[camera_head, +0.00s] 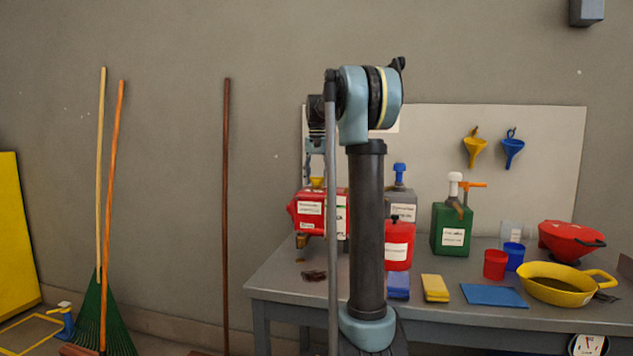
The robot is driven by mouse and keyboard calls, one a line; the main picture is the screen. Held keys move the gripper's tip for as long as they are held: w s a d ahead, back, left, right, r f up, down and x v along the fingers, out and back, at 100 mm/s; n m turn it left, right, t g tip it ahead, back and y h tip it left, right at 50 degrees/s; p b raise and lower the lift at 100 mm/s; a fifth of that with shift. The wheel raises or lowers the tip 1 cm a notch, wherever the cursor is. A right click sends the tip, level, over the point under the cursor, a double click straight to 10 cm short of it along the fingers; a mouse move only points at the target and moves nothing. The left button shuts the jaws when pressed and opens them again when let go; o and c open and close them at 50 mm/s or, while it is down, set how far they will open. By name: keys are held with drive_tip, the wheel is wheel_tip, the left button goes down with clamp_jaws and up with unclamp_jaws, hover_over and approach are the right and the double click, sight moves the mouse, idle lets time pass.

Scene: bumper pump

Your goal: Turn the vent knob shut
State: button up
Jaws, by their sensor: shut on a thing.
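A red container (331,213) with white labels lies on a stand at the left back of the workbench. A small yellow knob (317,183), which looks like the vent knob, sits on its top. My gripper (317,176) points down from above and is shut on this knob. The fingertips are small and partly hard to make out. My own arm hides the right side of the red container. I cannot tell from this view how far the knob is turned.
On the workbench (279,271) stand a grey can (404,205), a smaller red can (398,248), a green pump can (452,230), cups, sponges, a yellow pan (550,291) and a red funnel (570,238). The bench's front left is mostly clear.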

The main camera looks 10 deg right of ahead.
drive_tip(key=o, duration=1.1)
drive_tip(key=shift+c, duration=0.2)
wheel_tip(320, 180, up, 12)
drive_tip(key=shift+f, duration=0.1)
